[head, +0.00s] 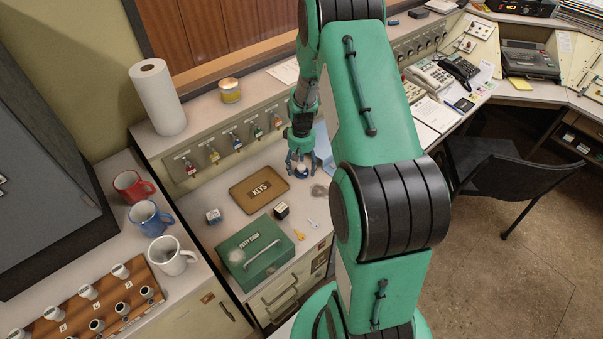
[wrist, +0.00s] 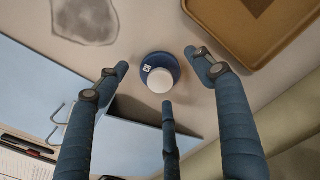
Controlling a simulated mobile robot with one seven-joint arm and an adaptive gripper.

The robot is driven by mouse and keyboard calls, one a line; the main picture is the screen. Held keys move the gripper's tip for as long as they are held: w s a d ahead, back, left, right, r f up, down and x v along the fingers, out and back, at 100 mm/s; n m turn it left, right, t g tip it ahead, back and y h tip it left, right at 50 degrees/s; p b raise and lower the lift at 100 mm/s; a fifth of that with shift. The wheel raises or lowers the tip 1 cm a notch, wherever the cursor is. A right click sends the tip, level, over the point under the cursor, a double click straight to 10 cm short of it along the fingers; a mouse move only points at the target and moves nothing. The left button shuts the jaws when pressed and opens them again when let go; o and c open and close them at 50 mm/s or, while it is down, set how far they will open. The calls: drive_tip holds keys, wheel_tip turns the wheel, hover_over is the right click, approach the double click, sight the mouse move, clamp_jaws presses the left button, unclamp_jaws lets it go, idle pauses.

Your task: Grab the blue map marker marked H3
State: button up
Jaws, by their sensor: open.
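A small round blue piece with a white knob and a small white label (wrist: 159,68) stands on the counter in the wrist view. The label is too small to read, so I cannot tell whether it says H3. My gripper (wrist: 163,80) is open, with its blue fingers spread around the piece and apart from it. In the head view my gripper (head: 302,160) points down over the same piece (head: 302,171), which its fingers partly hide.
A brown KEYS tray (head: 258,190) lies left of my gripper. A light-blue clipboard or folder (wrist: 135,145) lies close to the fingers.

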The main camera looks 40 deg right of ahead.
drive_tip(key=shift+f, duration=0.55)
drive_tip(key=c, duration=1.3)
